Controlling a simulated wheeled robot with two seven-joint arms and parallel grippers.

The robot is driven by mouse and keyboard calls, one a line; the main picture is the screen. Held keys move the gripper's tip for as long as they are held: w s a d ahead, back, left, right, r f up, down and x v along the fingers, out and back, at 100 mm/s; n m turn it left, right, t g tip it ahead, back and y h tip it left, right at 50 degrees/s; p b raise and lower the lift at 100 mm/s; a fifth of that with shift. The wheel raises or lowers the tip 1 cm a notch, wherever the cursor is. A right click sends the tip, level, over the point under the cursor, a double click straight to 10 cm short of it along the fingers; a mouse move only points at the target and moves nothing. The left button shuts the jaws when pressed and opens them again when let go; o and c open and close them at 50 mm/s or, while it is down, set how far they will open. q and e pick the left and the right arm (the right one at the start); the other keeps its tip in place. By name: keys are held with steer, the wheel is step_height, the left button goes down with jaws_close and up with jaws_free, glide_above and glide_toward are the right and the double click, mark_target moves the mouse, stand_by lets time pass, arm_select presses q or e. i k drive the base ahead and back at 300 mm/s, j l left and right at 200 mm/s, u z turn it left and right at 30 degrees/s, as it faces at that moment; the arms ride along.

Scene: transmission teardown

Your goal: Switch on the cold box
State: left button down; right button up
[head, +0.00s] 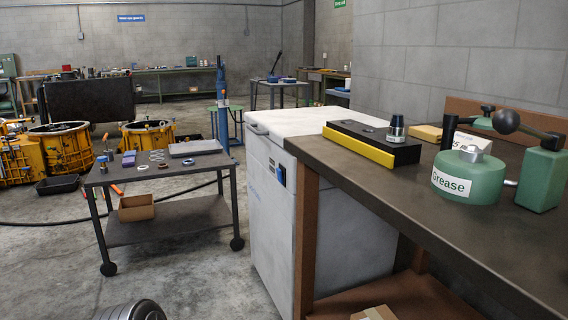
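The cold box (327,224) is a white chest with a closed lid (294,121), standing in the middle between the cart and the workbench. A small dark blue panel (281,174) is on its side near the top, beside the bench leg. The panel is too small to tell whether a switch is on or off. A dark handle shows at the lid's left edge. The bench hides part of the box's right side. Neither of my grippers is in view.
A workbench (420,195) at right holds a green grease pot (467,177) and a black and yellow block (369,145). A wheeled cart (122,178) with small parts stands left of the box. Floor (205,275) between them is clear. A cable crosses behind the cart.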

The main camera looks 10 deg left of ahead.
mark_target(279, 176)
steer(key=i+j+z, duration=0.1)
steer(key=i+j, duration=0.15)
steer(key=i+j+z, duration=0.25)
steer(key=i+j, duration=0.25)
steer(key=j, duration=0.25)
steer(key=i+j+z, duration=0.1)
steer(key=i+j, duration=0.15)
steer(key=i+j+z, duration=0.15)
steer(key=j, duration=0.3)
